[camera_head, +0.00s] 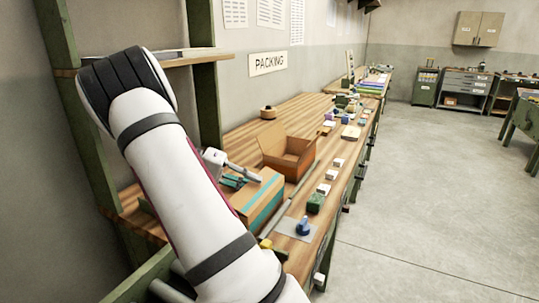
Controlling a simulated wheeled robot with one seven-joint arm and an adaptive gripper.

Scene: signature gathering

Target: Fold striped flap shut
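A cardboard box with a teal stripe (262,203) stands on the wooden bench just right of my arm. Its left part is hidden behind my arm. Behind it stands a second cardboard box (296,163), open at the top with a flap raised at its back left. I see no stripe on that flap. My gripper (246,173) shows only in part, as small grey pieces past the arm at the upper left of the striped box. I cannot tell whether it touches the box or whether its fingers are apart.
The wooden bench (240,136) runs along the wall under a PACKING sign (268,63). A round brown roll (268,112) lies behind the boxes. Small white blocks (324,188), a green block (315,203) and a blue item (304,226) line the right side. The floor (430,200) to the right is clear.

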